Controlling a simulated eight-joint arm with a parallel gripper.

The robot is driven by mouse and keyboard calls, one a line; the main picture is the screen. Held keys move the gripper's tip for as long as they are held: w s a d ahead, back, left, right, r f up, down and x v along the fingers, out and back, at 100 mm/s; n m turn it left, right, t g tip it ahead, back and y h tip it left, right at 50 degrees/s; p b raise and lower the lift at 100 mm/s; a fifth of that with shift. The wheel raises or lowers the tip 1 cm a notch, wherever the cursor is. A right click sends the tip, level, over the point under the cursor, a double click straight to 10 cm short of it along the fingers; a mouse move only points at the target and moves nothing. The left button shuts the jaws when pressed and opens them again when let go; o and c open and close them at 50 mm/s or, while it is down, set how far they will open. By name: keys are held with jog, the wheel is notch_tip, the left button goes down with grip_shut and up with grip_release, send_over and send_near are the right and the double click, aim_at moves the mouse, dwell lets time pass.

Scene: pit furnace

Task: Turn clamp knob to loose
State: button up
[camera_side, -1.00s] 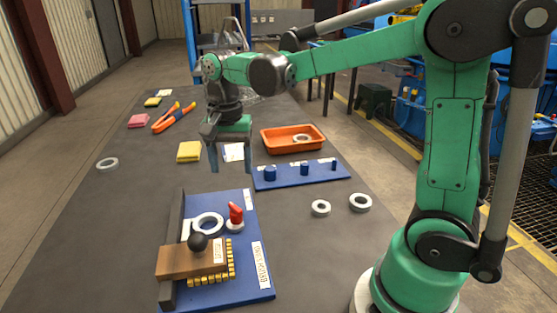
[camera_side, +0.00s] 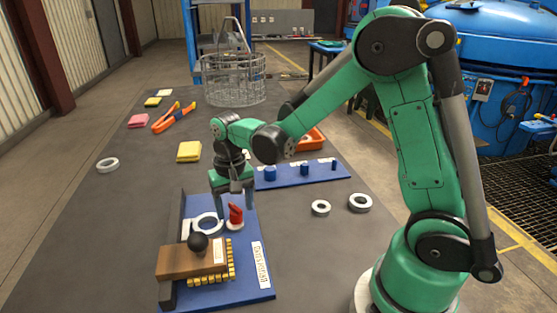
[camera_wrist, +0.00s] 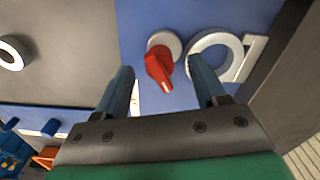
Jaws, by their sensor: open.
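The red clamp knob (camera_side: 236,213) sits on a pale round base on the blue fixture board (camera_side: 262,285). In the wrist view the knob (camera_wrist: 159,68) lies between and just beyond my open fingers, its pointer end toward my gripper. My gripper (camera_side: 233,212) points down around the knob, one finger on each side; I cannot tell whether either finger touches it. In the wrist view my gripper (camera_wrist: 160,80) is open and empty. A white ring (camera_side: 207,224) lies beside the knob, and the right finger in the wrist view is close to it.
A wooden block (camera_side: 190,262) with a black ball handle (camera_side: 198,242) stands on the board's front. A dark rail (camera_side: 176,215) runs along its left edge. A blue peg board (camera_side: 300,176) and loose rings (camera_side: 320,208) lie to the right.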

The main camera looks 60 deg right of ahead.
jog(key=shift+f, duration=0.55)
jog(key=shift+c, duration=0.2)
grip_shut()
jog(key=shift+n, duration=0.5)
jog(key=n, duration=0.5)
jog(key=shift+n, duration=0.3)
jog(key=n, duration=0.5)
jog(key=shift+n, duration=0.4)
